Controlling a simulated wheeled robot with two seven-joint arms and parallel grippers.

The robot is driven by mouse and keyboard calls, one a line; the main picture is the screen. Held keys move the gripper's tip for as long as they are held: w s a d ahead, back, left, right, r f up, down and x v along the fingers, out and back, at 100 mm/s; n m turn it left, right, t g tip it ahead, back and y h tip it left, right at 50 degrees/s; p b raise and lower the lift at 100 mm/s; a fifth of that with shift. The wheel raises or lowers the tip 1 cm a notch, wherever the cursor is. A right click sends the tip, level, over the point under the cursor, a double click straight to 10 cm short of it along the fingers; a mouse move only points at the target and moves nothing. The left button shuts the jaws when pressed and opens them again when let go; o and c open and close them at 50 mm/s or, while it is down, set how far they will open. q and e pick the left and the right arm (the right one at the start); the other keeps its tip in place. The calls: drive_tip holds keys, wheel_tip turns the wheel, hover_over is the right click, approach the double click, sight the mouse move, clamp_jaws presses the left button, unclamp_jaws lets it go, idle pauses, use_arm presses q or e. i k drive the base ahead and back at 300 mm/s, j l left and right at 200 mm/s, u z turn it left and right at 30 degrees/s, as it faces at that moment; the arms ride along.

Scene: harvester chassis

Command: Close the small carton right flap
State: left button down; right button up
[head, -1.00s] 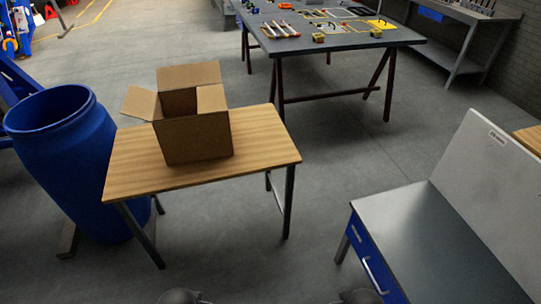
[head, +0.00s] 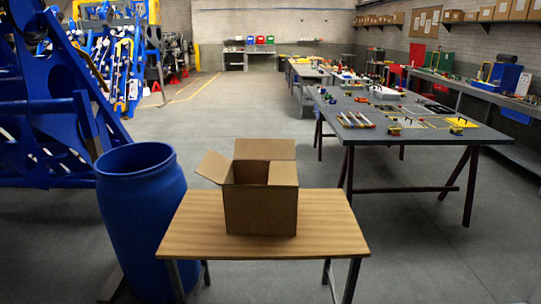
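The small carton (head: 260,207) is an open brown cardboard box standing upright on a wooden-topped table (head: 190,235). Its left flap (head: 213,167) sticks out and up to the left. Its back flap (head: 264,149) stands up. Its right flap (head: 283,173) lies angled at the right side of the opening, partly covering it. No raised front flap shows. The carton's inside is dark. Neither of my grippers shows in the head view.
A blue barrel (head: 145,225) stands close to the table's left side. A large grey workbench (head: 420,135) with tools stands behind and right. Blue machinery (head: 60,100) is at the left. Grey floor (head: 440,260) is open to the right of the table.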

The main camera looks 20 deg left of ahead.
sight(215, 167)
drive_tip(key=k+j+u, duration=0.15)
drive_tip(key=j, duration=0.25)
drive_tip(key=k+j+u, duration=0.2)
drive_tip(key=j, duration=0.25)
drive_tip(key=j+u, duration=0.15)
drive_tip(key=j, duration=0.25)
drive_tip(key=k, duration=0.05)
